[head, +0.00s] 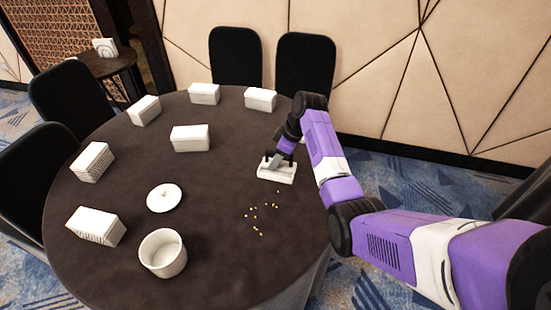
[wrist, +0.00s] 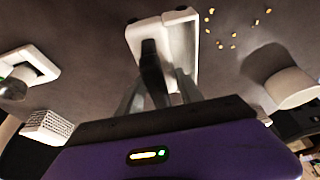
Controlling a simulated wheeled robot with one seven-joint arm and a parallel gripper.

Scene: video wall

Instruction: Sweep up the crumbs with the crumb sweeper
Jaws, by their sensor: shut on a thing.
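The crumb sweeper is a white flat block (head: 277,173) on the dark table, right of centre in the head view. My gripper (head: 279,158) is shut on it from above. In the wrist view the white sweeper (wrist: 165,32) shows beyond my gripper (wrist: 157,85), with a dark part between the fingers. The tan crumbs (head: 262,213) lie scattered on the tablecloth in front of the sweeper, apart from it. Several crumbs (wrist: 233,35) also show in the wrist view, right of the sweeper. I cannot tell whether the sweeper touches the cloth.
A white open pot (head: 163,253) and its lid (head: 164,198) stand on the left of the round table (head: 225,260). Several white boxes, one of them (head: 190,138) near the middle, stand around the far and left sides. Dark chairs (head: 235,56) surround the table. The cloth around the crumbs is clear.

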